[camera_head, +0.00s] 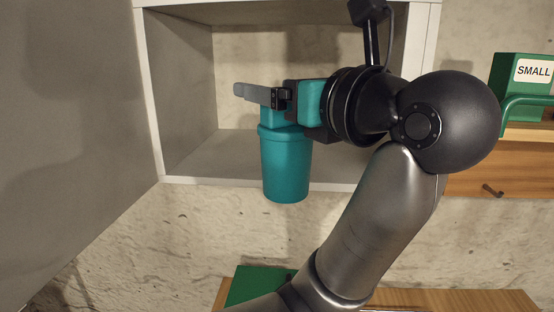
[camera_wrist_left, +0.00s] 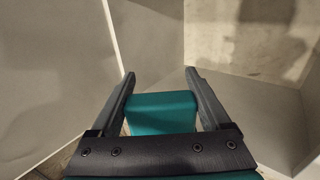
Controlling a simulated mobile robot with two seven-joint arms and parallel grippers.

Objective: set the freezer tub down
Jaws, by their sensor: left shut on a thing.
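The freezer tub (camera_head: 286,165) is teal, with a rounded, tapering body below a rim and a narrower block-like top. My left gripper (camera_head: 262,97) is shut on that top and holds the tub roughly upright. The tub hangs at the front of an open grey compartment (camera_head: 215,155), overlapping its front lower edge in the head view. I cannot tell whether its base touches anything. In the left wrist view the tub's teal top (camera_wrist_left: 162,108) sits between the two dark fingers. My right gripper is not in view.
The compartment looks empty, with a bare floor and pale side edges. A large grey panel (camera_head: 70,120) stands at the left. A green container labelled SMALL (camera_head: 520,90) is on wood at the right. A green thing (camera_head: 258,283) lies below.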

